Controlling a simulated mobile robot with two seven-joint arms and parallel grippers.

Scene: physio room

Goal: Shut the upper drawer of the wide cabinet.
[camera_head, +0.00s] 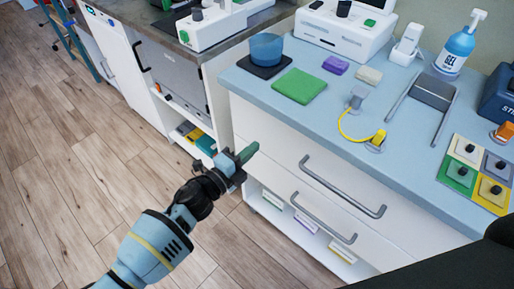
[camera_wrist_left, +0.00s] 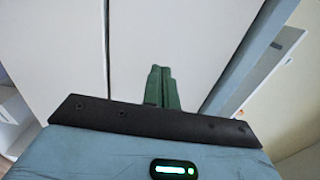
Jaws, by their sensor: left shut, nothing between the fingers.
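The wide cabinet (camera_head: 268,112) stands right of centre in the head view, under a light blue top. Its upper drawer (camera_head: 285,138) has a white front with a grey bar handle (camera_head: 342,187). This front looks flush or nearly flush with the cabinet; a small gap cannot be ruled out. The lower drawer (camera_head: 265,172) has a similar handle. My left gripper (camera_head: 250,151) is shut and empty, at the left end of the drawer fronts, off the handles. In the left wrist view its green fingers (camera_wrist_left: 160,74) point at white panels; contact is unclear. My right gripper is out of view.
The top carries a green pad (camera_head: 299,86), a blue bowl (camera_head: 266,48), a yellow cable (camera_head: 350,133) and a gel bottle (camera_head: 458,46). An open shelf with boxes (camera_head: 306,222) lies below the drawers. Wooden floor (camera_head: 80,150) is clear at the left.

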